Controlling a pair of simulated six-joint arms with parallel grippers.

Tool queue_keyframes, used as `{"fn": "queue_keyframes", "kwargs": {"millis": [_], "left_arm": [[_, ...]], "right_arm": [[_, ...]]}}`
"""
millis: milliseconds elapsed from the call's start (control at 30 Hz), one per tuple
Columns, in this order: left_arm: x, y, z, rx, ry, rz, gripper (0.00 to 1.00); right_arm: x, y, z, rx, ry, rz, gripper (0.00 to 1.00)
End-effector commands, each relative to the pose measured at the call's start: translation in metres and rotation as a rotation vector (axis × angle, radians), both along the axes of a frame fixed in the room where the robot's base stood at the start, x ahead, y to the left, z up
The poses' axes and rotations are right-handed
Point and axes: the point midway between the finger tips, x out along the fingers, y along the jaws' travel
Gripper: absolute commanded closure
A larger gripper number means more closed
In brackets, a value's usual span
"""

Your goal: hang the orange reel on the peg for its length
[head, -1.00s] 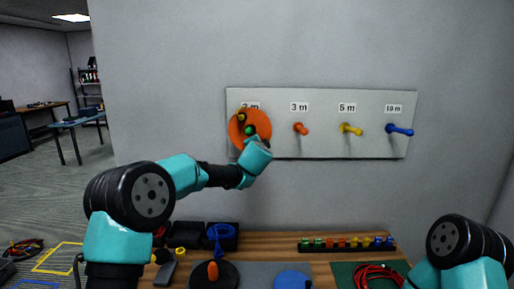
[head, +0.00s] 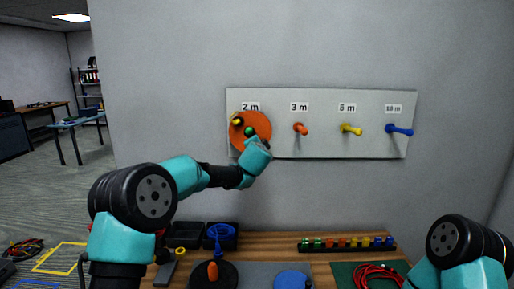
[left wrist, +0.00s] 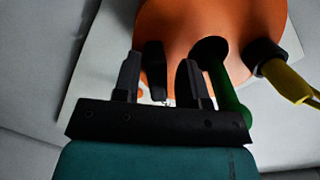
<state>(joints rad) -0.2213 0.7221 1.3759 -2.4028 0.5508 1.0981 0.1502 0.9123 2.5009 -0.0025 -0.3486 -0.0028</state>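The orange reel (head: 262,124) is at the left end of the wall board, just below the 2 m label. The green peg (head: 249,131) shows through its middle hole. In the left wrist view the green peg (left wrist: 226,90) enters the dark hole of the orange reel (left wrist: 180,22). A yellow plug (left wrist: 285,82) sticks out of the reel. My left gripper (left wrist: 162,75) is at the reel's lower edge, its fingers apart with a dark piece between them and a gap showing. My right gripper is out of view.
The white board (head: 325,145) also carries an orange peg (head: 301,128) at 3 m, a yellow peg (head: 351,129) at 5 m and a blue peg (head: 400,130) at 10 m, all bare. Below, the wooden bench (head: 285,244) holds black bins (head: 187,235) and a red cable (head: 378,275).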

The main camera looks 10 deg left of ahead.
Motion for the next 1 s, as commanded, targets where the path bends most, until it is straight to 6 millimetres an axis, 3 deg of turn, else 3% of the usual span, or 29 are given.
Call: {"fn": "queue_keyframes", "kwargs": {"millis": [100, 567, 1000], "left_arm": [[0.000, 0.000, 0.000, 0.000, 0.001, 0.000, 0.51], [-0.011, -0.002, 0.001, 0.000, 0.002, -0.001, 0.51], [-0.077, -0.008, 0.011, 0.001, 0.001, -0.002, 0.51]], "right_arm": [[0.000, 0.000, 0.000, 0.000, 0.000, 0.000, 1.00], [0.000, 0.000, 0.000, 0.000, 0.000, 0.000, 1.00], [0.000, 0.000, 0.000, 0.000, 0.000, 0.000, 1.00]]}}
